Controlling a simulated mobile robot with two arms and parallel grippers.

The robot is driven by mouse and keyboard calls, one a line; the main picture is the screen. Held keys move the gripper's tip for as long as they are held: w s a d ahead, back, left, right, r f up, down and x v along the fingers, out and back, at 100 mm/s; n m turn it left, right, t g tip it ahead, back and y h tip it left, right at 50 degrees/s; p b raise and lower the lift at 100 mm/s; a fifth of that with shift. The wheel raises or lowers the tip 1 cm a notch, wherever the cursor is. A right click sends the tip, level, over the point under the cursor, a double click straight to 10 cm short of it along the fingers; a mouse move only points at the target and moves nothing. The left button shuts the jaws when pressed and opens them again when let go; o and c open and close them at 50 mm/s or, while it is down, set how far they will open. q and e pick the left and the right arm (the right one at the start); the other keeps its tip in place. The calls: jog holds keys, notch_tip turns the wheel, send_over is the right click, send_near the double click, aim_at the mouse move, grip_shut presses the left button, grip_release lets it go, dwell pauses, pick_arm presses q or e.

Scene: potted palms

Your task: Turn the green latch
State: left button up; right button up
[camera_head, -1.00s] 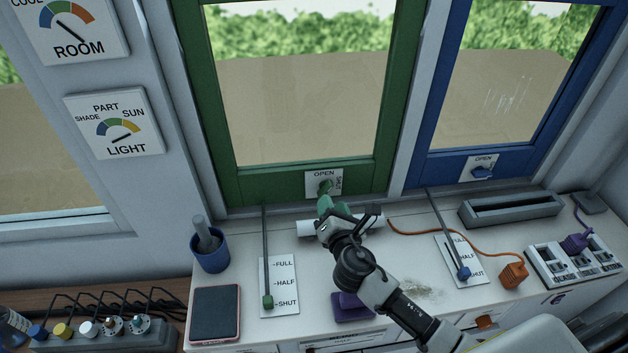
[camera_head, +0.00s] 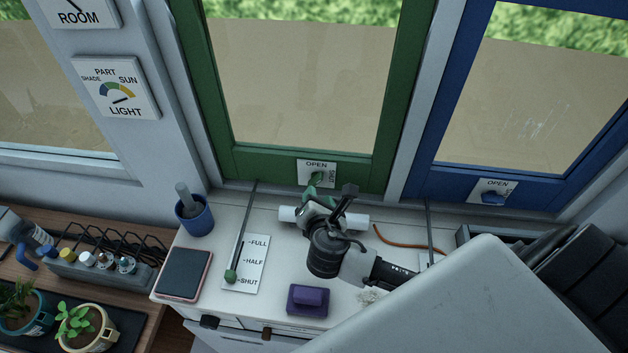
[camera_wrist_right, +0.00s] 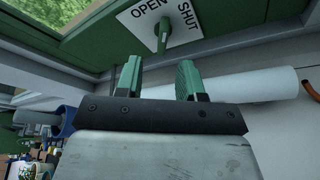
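The green latch (camera_head: 317,178) sits on a white plate marked OPEN and SHUT, low on the green window frame (camera_head: 270,165). In the right wrist view the latch (camera_wrist_right: 163,36) lies just beyond the fingertips, its handle hanging from the plate toward the gap between them. My right gripper (camera_head: 314,192) is just below the latch in the head view. In the wrist view its two green fingers (camera_wrist_right: 159,75) are apart with nothing between them, and they do not appear to touch the latch. My left gripper is not in view.
A white roll (camera_head: 352,220) lies behind my right gripper on the counter. A green-knobbed slider (camera_head: 231,276), a purple block (camera_head: 308,300), a tablet (camera_head: 184,275) and a blue cup (camera_head: 195,218) stand nearby. A blue window with a blue latch (camera_head: 493,197) is at the right.

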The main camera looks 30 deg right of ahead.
aim_at(317, 184)
jog(key=x, duration=0.2)
jog(key=p+x, duration=0.1)
jog(key=x, duration=0.2)
jog(key=shift+w+d, duration=0.1)
jog(key=shift+d, duration=0.25)
jog(key=shift+w+d+f, duration=0.1)
jog(key=shift+w+f, duration=0.15)
jog(key=shift+w, duration=0.15)
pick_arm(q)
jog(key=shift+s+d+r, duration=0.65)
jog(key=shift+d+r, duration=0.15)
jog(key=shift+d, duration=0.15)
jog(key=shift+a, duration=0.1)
pick_arm(e)
grip_shut()
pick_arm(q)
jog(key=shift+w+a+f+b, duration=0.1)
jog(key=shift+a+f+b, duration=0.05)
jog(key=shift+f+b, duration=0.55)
pick_arm(e)
jog(key=shift+f+m+t, duration=0.1)
jog(key=shift+m+t, duration=0.2)
jog(key=shift+m, duration=0.2)
